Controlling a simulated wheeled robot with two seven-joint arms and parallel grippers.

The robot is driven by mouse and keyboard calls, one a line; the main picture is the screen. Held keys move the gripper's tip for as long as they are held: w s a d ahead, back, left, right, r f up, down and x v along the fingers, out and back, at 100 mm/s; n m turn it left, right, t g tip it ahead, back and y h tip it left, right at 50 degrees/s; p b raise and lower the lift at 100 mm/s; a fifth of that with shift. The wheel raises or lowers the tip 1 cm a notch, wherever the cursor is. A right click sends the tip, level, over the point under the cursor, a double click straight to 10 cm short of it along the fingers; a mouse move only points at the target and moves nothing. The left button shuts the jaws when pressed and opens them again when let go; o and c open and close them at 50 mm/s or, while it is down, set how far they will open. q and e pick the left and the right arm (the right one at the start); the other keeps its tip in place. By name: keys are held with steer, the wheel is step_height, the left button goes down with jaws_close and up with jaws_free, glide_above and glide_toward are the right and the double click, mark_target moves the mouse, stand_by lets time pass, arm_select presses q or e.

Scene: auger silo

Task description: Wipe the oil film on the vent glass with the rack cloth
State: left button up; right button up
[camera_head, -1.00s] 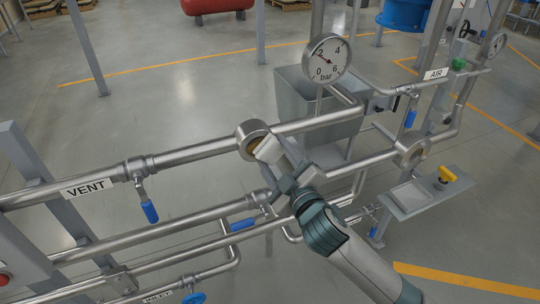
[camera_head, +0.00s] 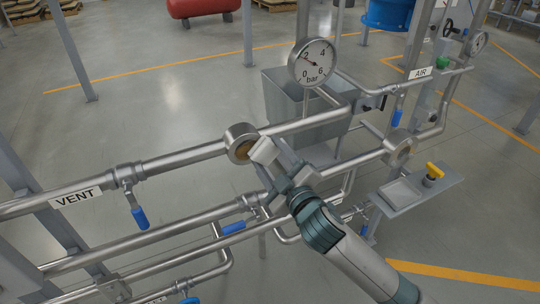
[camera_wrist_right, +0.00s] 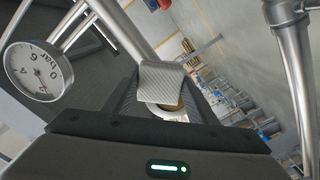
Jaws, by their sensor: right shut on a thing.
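The vent glass (camera_head: 241,143) is a round sight glass in a metal ring on the pipe with the VENT label (camera_head: 76,197). A brown film shows on its face, at the lower part. My right gripper (camera_head: 270,167) is shut on a pale folded cloth (camera_head: 264,151) at the right side of the glass. The cloth covers part of the ring; I cannot tell whether it touches. In the right wrist view the cloth (camera_wrist_right: 163,83) stands out between the fingers, with part of a round ring and brown face (camera_wrist_right: 172,108) behind it. My left gripper is out of view.
A pressure gauge (camera_head: 312,63) stands above the pipe, with a grey bin (camera_head: 272,105) behind it. A second sight glass (camera_head: 399,147) is to the right. A shelf (camera_head: 437,188) with a shallow tray and yellow-handled part (camera_head: 434,172) is at right. Blue-handled valves (camera_head: 139,217) hang nearby.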

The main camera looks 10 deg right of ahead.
mark_target(255, 160)
steer(key=shift+s+a, duration=0.25)
steer(key=shift+a, duration=0.5)
steer(key=shift+s+a, duration=0.2)
steer(key=shift+a, duration=0.5)
steer(key=shift+s+a+p, duration=0.15)
steer(key=shift+a+p, duration=0.15)
steer(key=shift+a, duration=0.1)
steer(key=shift+s+a, duration=0.15)
steer(key=shift+a, duration=0.35)
steer(key=shift+s+a, duration=0.15)
steer(key=shift+a, duration=0.35)
steer(key=shift+s+a, duration=0.25)
steer(key=shift+a, duration=0.45)
steer(key=shift+s+a, duration=0.25)
steer(key=shift+a, duration=0.45)
steer(key=shift+r+p, duration=0.1)
steer(key=shift+p, duration=0.25)
